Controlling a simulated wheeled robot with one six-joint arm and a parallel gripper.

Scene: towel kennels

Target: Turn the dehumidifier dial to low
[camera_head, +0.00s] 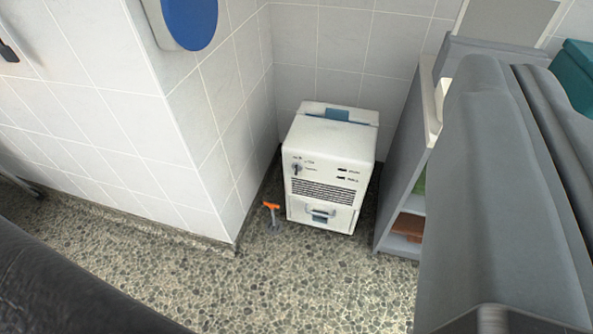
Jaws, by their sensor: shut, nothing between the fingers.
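A white dehumidifier (330,170) stands on the floor in the corner, against the tiled back wall. Its front faces me, with a small dark dial (297,168) at the upper left of the panel. Small print surrounds the dial, too small to read, and I cannot tell its setting. Two dark marks sit at the panel's right, with a vent grille and a grey handle below. My gripper is not in view, and nothing touches the dial.
A small orange-topped object (271,207) stands on the floor left of the dehumidifier. A grey shelf unit (397,190) stands close on its right. A large grey shape (510,200) blocks the right side. A tiled wall corner (215,150) juts out left. Speckled floor (310,275) in front is clear.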

